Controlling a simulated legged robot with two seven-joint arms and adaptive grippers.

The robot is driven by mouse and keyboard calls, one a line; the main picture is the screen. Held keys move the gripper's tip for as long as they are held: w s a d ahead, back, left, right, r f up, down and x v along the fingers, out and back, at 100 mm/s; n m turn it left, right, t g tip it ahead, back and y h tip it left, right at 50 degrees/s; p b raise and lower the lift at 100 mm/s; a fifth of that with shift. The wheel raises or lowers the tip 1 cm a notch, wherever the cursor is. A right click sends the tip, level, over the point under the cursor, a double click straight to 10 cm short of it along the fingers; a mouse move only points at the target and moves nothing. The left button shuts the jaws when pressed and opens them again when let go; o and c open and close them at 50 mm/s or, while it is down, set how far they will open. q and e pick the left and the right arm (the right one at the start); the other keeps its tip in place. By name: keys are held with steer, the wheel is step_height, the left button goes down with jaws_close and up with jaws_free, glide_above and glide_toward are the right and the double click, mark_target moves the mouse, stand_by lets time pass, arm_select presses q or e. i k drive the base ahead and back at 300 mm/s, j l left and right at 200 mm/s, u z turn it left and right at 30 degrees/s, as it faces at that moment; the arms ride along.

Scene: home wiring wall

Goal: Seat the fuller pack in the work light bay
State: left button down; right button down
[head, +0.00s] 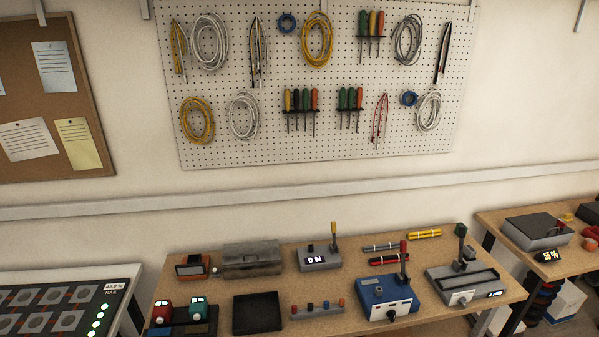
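A red block (163,311) and a teal block (199,308), each with a small pale round face, stand side by side in a dark holder (181,328) at the front left of the wooden bench. They look like the packs, but I cannot read any charge level on them. An orange-brown housing with a dark front (192,266) stands behind them and may be the work light. I cannot make out an open bay in it. Neither of my grippers is in view.
A pegboard (350,80) hangs behind.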

mark_target(163, 308)
steer(key=u, duration=1.25)
